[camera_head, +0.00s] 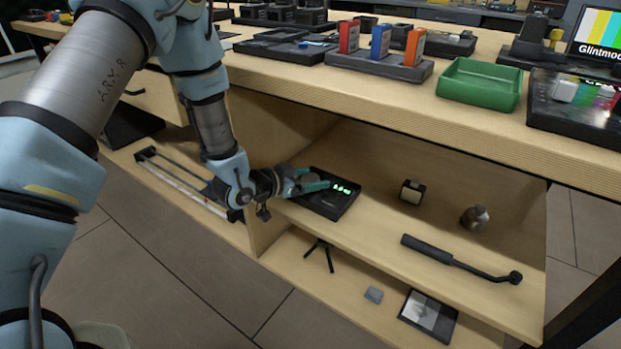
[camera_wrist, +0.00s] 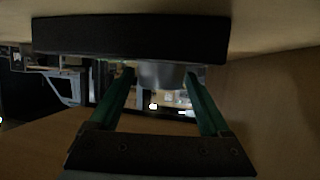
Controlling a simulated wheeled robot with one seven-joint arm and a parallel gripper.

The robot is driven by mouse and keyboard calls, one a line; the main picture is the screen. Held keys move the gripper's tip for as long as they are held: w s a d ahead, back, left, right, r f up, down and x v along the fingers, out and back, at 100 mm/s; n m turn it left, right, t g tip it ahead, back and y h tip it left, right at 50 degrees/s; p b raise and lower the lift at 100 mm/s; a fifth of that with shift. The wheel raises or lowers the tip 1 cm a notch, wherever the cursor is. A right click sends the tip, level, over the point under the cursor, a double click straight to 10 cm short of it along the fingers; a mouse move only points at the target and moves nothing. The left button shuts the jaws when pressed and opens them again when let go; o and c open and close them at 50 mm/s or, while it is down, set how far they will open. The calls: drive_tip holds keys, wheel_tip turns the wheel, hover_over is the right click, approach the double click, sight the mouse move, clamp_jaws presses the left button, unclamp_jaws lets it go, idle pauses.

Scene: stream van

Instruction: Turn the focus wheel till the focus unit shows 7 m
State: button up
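The focus unit (camera_head: 327,201) is a flat black box on the upper shelf below the bench, with a small green lit readout (camera_head: 342,188) whose digits are too small to read. In the wrist view the unit is a dark slab (camera_wrist: 130,38) along the top, with the grey round focus wheel (camera_wrist: 162,76) on its face. My gripper (camera_head: 305,184) reaches in from the left over the unit. In the wrist view the two green fingers of my gripper (camera_wrist: 161,82) lie on either side of the wheel, close to it. Whether they touch it cannot be told.
A wooden divider (camera_head: 270,165) stands left of the unit and the bench top (camera_head: 440,115) overhangs it. On the same shelf, to the right, lie a small black and cream block (camera_head: 412,192), a round metal item (camera_head: 475,217) and a black handled rod (camera_head: 455,260).

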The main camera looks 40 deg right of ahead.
drive_tip(key=c, duration=1.2)
drive_tip(key=shift+o, duration=0.2)
drive_tip(key=shift+g, duration=0.3)
drive_tip(key=shift+w+m+g+p, duration=0.15)
drive_tip(key=shift+m+g+p, duration=0.3)
drive_tip(key=shift+m+g, duration=0.95)
drive_tip(key=shift+m+g+y+p, duration=0.6)
drive_tip(key=shift+m+g+p, duration=0.05)
drive_tip(key=shift+m+g, duration=0.8)
drive_tip(key=o, duration=1.4)
drive_tip(key=shift+c, duration=0.2)
